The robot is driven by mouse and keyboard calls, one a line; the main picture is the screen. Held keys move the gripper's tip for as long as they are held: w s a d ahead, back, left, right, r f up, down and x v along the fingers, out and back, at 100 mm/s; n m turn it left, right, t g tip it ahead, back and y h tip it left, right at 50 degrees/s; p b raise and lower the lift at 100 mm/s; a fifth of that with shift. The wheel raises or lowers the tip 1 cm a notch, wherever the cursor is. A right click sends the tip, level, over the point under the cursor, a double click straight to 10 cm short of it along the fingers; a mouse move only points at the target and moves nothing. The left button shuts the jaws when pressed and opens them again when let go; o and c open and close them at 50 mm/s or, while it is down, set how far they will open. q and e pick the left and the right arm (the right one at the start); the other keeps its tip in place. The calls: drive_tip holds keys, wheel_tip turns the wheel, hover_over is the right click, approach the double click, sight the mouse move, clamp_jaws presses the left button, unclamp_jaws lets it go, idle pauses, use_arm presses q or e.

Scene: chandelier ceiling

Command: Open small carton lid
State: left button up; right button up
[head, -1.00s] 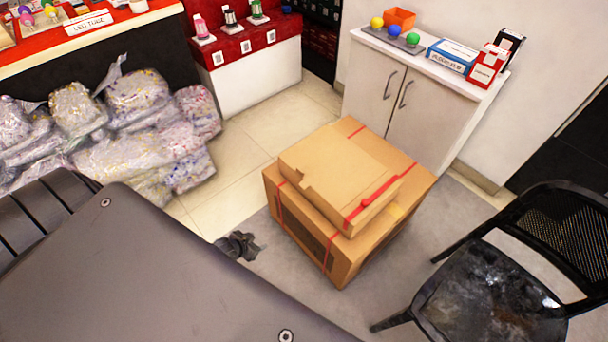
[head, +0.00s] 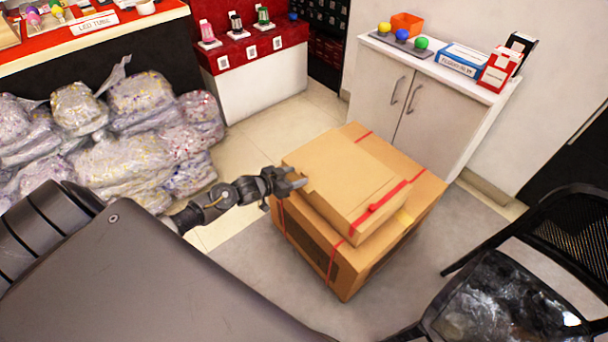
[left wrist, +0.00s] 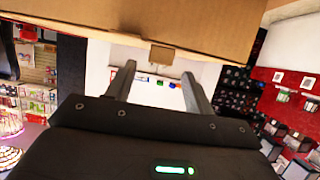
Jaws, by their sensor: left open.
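The small carton (head: 345,183) lies flat on top of a larger carton (head: 325,255), with its lid shut. A red band runs along its right side. My left gripper (head: 298,183) is at the small carton's left edge, near the front tab. In the left wrist view the small carton (left wrist: 190,22) spans the top, and its tab (left wrist: 161,56) hangs between the two fingers. The left gripper (left wrist: 158,82) is open there with nothing between its fingertips that I can see gripped. Whether a finger touches the carton cannot be told. My right gripper is not in view.
A white cabinet (head: 410,105) stands behind the cartons with small boxes and coloured balls on top. Wrapped bags (head: 130,140) are piled at the left. A black chair (head: 510,295) stands at the right. Grey floor lies between the chair and the cartons.

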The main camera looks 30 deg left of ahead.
sight(304, 173)
use_arm(q)
drive_tip(key=shift+b+x, duration=0.4)
drive_tip(key=shift+x, duration=2)
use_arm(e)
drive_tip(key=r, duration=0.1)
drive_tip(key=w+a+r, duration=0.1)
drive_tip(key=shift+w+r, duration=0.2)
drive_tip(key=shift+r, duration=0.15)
use_arm(q)
clamp_jaws()
